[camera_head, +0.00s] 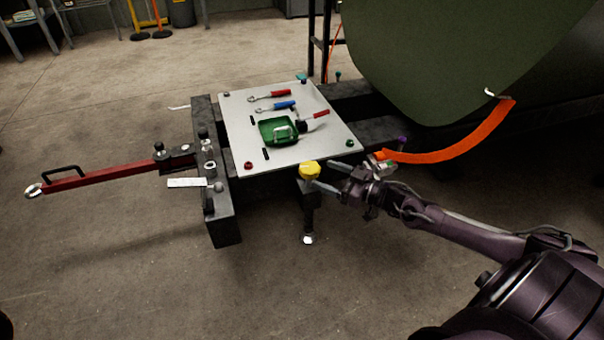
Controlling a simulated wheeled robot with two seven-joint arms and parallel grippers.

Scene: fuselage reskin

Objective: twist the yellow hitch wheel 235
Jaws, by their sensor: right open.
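The yellow hitch wheel (310,170) sits on top of a dark post at the near edge of the black frame, just in front of the light work board. My right gripper (332,177) is open, with its two fingers pointing left toward the wheel. One finger shows behind and right of the wheel, the other in front and right of it. I cannot tell whether either finger touches the wheel. My left gripper is not in view.
The grey board (335,135) holds a green tray (268,137) and several hand tools. A red tow bar (105,178) extends left. An orange strap (455,149) hangs from the green fuselage (440,50) behind my right arm. Floor in front is clear.

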